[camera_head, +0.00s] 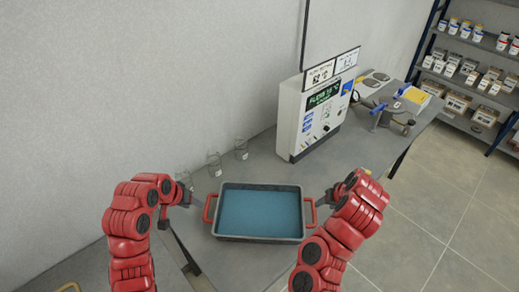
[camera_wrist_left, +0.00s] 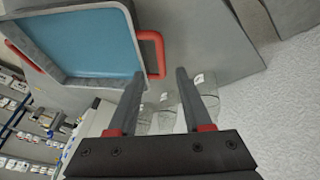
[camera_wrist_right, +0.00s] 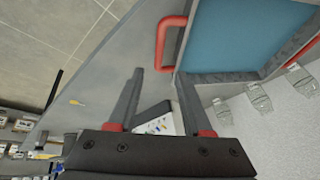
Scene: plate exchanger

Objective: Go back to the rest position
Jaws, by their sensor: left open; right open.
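A dark grey tray (camera_head: 259,238) with a blue inside and a red handle at each end lies on the grey bench. My left gripper (camera_head: 187,201) is near the tray's left handle (camera_head: 209,208), just to its left. In the left wrist view its two fingers (camera_wrist_left: 156,88) are apart with nothing between them, and the red handle (camera_wrist_left: 152,52) shows beyond them. My right gripper (camera_head: 325,199) is near the right handle (camera_head: 310,212). In the right wrist view its fingers (camera_wrist_right: 160,88) are apart and empty, with the red handle (camera_wrist_right: 165,42) beyond the tips.
Glass beakers stand along the wall behind the tray, one (camera_head: 241,148) nearest the white control unit (camera_head: 318,113). A clamp-like device (camera_head: 389,113) stands at the bench's far right. Shelves (camera_head: 470,68) hold boxes and jars at the back right. The floor (camera_head: 425,205) on the right is clear.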

